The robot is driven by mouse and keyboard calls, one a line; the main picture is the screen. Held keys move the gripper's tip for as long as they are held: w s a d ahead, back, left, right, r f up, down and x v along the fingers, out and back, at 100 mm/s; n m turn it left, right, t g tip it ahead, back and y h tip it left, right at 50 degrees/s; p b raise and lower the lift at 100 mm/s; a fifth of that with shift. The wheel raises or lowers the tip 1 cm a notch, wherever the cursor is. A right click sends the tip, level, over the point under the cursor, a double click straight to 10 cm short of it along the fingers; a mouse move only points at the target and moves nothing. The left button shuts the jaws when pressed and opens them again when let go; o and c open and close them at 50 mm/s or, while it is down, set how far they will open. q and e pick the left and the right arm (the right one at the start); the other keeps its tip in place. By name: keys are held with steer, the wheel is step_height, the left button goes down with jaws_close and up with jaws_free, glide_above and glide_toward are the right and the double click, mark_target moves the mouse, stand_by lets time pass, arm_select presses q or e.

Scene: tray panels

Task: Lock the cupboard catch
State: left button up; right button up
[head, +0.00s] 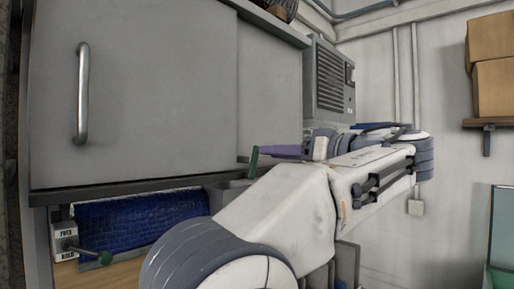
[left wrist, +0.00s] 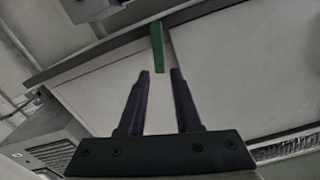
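The cupboard (head: 160,90) fills the left of the head view, with a large grey door and a vertical metal handle (head: 83,93). A green catch lever (head: 253,163) stands near the cupboard's lower right edge. It also shows in the left wrist view (left wrist: 158,47), as a narrow green bar just ahead of the fingertips. My left gripper (head: 262,151) has purple fingers and reaches toward the lever from the right. My arm hides part of the cupboard's lower right. My right gripper is out of view.
Below the cupboard are a blue roll (head: 140,222) and a small labelled box (head: 65,240) with a green-knobbed lever (head: 104,258). A grey vented unit (head: 328,80) stands behind my arm. Cardboard boxes (head: 493,88) sit on a wall shelf at right.

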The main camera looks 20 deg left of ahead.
mark_target(257, 152)
arm_select(q)
steer(key=p+x, duration=0.1)
steer(key=x, duration=0.3)
steer(key=shift+a+r, duration=0.2)
steer(key=shift+a, duration=0.1)
steer(key=shift+w+a+f+p, duration=0.15)
steer(key=shift+w+a+p, duration=0.2)
steer(key=shift+a, duration=0.3)
